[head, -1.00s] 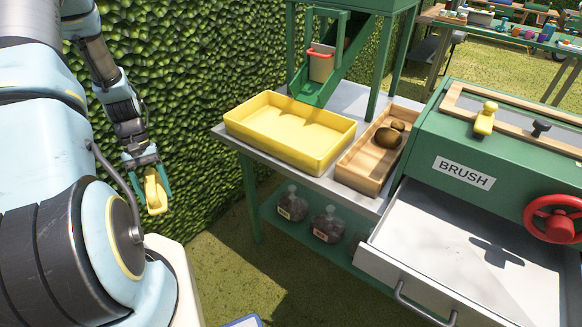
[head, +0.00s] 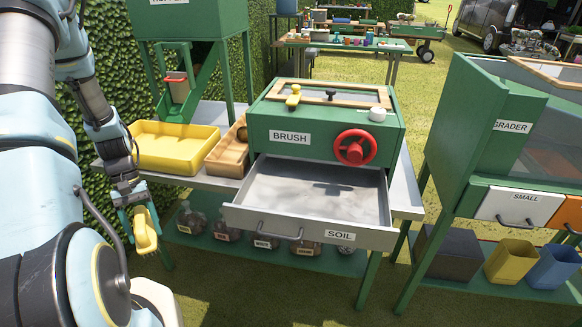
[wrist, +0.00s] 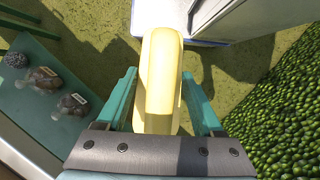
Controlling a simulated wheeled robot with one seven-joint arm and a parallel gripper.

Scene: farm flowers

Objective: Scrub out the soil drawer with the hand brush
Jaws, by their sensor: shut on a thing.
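My gripper (head: 140,205) is at the left of the head view, shut on a yellow block-like thing (head: 146,232), probably the hand brush; no bristles show. It also fills the middle of the wrist view (wrist: 162,80), between the two teal fingers. The soil drawer (head: 345,236), labelled SOIL, is pulled out from the green BRUSH box (head: 262,125). Its pale metal floor looks empty, with a dark shadow at the back. My gripper is left of the drawer, apart from it and beyond the table's left end.
A yellow tray (head: 172,165) and a wooden box (head: 226,158) stand left of the green box. A red wheel (head: 355,148) is on its front, above the drawer. Bags lie on the lower shelf. A green GRADER (head: 500,130) stands to the right, past a grass gap.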

